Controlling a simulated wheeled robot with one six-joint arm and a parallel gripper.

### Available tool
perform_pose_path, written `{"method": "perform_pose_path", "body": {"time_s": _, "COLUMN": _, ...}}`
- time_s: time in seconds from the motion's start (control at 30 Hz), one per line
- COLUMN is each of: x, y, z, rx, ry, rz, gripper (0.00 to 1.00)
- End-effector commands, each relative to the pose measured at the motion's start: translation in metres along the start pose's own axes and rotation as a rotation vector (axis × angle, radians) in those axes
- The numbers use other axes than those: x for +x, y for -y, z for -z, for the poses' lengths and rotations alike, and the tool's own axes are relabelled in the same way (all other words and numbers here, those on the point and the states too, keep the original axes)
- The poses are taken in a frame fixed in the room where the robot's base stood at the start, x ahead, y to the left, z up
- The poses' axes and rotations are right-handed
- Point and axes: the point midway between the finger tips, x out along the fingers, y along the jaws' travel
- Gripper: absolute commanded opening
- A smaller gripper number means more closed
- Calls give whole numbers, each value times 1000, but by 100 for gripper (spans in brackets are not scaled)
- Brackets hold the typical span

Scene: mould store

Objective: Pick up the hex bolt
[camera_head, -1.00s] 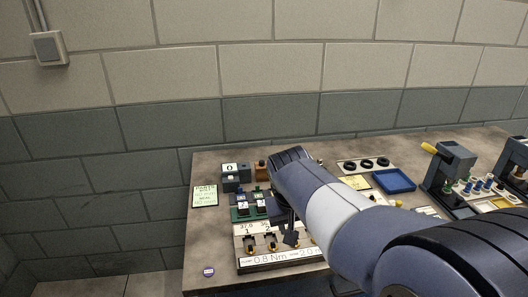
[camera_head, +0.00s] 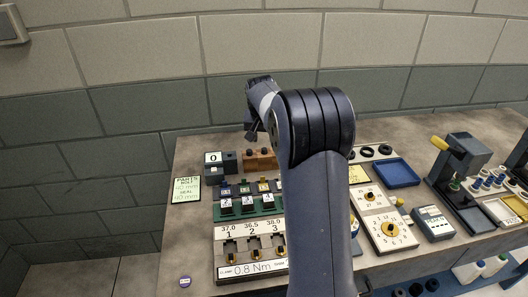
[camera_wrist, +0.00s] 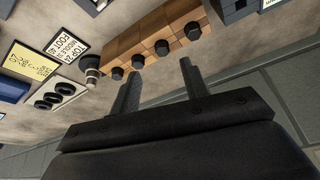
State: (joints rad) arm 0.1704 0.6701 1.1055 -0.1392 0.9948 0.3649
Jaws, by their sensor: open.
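Several black hex bolt heads (camera_wrist: 162,47) stand in a row along the edge of a wooden block (camera_wrist: 150,30) in the wrist view. I cannot tell which one is the task's bolt. In the head view the block (camera_head: 262,158) is at the back of the bench, partly hidden by my arm. My gripper (camera_wrist: 158,85) is open and empty, its two dark fingers apart and pointing towards the row of bolts. In the head view my gripper (camera_head: 250,131) is above the bench, near the block, and its fingers are small there.
A grey cylindrical piece (camera_wrist: 90,66) stands beside the block. Black rings on a white tray (camera_wrist: 55,95), a yellow sign (camera_wrist: 30,60) and a blue tray (camera_head: 397,173) are nearby. The wall is behind.

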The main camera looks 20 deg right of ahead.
Motion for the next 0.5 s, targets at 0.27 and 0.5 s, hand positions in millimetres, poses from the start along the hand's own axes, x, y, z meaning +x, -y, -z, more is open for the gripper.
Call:
{"method": "perform_pose_path", "body": {"time_s": 0.27, "x": 24, "y": 2, "z": -2, "rx": -1, "ry": 3, "rz": -1, "gripper": 44}}
{"method": "perform_pose_path", "body": {"time_s": 0.5, "x": 57, "y": 4, "z": -3, "rx": -1, "ry": 2, "rz": -1, "gripper": 44}}
